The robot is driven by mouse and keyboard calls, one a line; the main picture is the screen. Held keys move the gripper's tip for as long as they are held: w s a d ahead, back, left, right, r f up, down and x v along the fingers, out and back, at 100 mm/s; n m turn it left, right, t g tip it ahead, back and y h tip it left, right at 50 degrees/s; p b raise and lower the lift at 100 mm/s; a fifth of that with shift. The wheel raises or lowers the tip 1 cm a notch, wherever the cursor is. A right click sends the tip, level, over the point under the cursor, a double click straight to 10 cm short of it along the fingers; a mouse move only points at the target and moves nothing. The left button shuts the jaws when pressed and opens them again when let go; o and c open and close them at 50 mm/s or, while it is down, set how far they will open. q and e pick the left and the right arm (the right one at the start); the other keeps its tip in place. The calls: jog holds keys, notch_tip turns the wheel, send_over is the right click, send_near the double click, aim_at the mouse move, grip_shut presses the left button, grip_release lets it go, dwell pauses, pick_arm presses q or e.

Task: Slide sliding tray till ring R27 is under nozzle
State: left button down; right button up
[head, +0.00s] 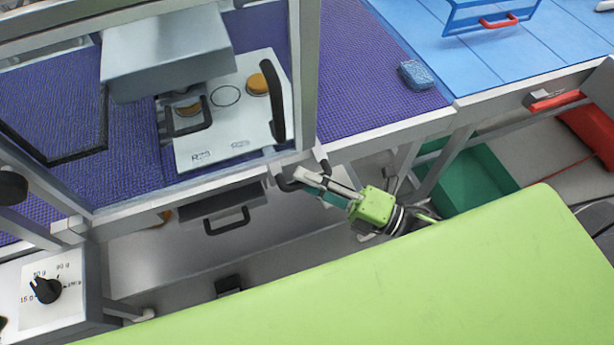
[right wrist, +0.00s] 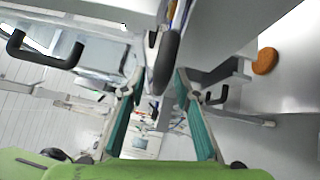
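The white sliding tray (head: 216,142) lies on the purple mat under a grey nozzle box (head: 167,50). Its right part is clear of the box. A golden round (head: 258,83) sits at its far right, with an empty ring outline (head: 225,97) to its left. Another golden round (head: 187,108) is partly covered by a black bracket. The nozzle is hidden, and the ring labels are too small to read fully. A black upright handle (head: 273,100) stands at the tray's right end. My right gripper (head: 308,180) is open, low in front of the frame; its spread fingers also show in the wrist view (right wrist: 159,80).
Grey posts (head: 304,70) enclose the tray area. A drawer with a black handle (head: 227,222) is below. A blue sponge (head: 416,74) lies on the mat's right. A dial box (head: 45,290) stands lower left; a green bin (head: 480,175) is right.

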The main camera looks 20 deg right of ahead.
jog(key=shift+w+a, duration=0.1)
jog(key=shift+w, duration=0.05)
grip_shut()
jog(key=a, duration=1.8)
jog(key=shift+s, duration=0.4)
jog(key=shift+a, duration=0.1)
grip_release()
jog(key=shift+a, duration=0.2)
